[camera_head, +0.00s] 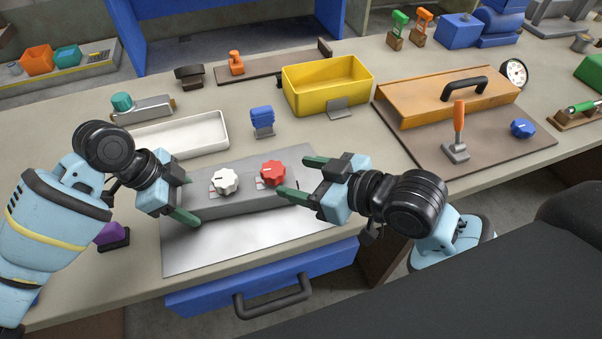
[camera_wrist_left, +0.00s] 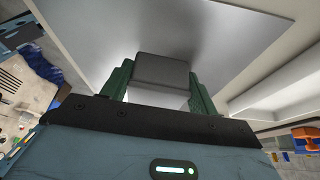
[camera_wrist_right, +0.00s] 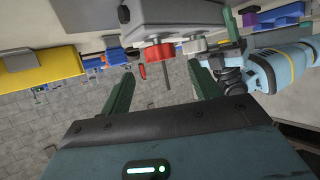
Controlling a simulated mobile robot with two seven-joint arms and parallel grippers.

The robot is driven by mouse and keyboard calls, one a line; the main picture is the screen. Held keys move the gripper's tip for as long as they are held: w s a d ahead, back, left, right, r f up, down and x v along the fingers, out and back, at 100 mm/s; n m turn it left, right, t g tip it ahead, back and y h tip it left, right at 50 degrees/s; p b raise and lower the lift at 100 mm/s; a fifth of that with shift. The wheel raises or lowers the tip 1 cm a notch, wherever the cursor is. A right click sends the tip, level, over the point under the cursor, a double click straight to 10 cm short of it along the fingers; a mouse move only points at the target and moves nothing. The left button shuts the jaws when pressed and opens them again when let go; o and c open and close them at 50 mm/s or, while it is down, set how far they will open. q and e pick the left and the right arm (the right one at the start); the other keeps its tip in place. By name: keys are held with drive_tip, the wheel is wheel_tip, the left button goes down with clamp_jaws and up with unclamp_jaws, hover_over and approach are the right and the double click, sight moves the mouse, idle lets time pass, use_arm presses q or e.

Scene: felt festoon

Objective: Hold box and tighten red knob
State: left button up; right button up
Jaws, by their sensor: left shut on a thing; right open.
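The grey box (camera_head: 240,203) lies on a metal plate (camera_head: 215,257) on the bench. A white knob (camera_head: 224,182) and a red knob (camera_head: 272,173) sit on its top. My left gripper (camera_head: 190,200) is shut on the box's left end; the left wrist view shows the box end (camera_wrist_left: 161,72) between its green fingers. My right gripper (camera_head: 305,177) is open, its fingers pointing left, just right of the red knob and apart from it. In the right wrist view the red knob (camera_wrist_right: 158,54) shows ahead, between the fingertips and beyond them.
A blue drawer (camera_head: 240,289) with a dark handle is below the front edge. Behind the box stand a white tray (camera_head: 216,131), a blue part (camera_head: 262,119) and a yellow bin (camera_head: 350,72). An orange-handled lever (camera_head: 459,115) and an orange case (camera_head: 415,113) stand right.

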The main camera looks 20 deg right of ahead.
use_arm(q)
drive_tip(key=o, duration=1.3)
drive_tip(key=shift+r, duration=0.1)
drive_tip(key=v, duration=1.2)
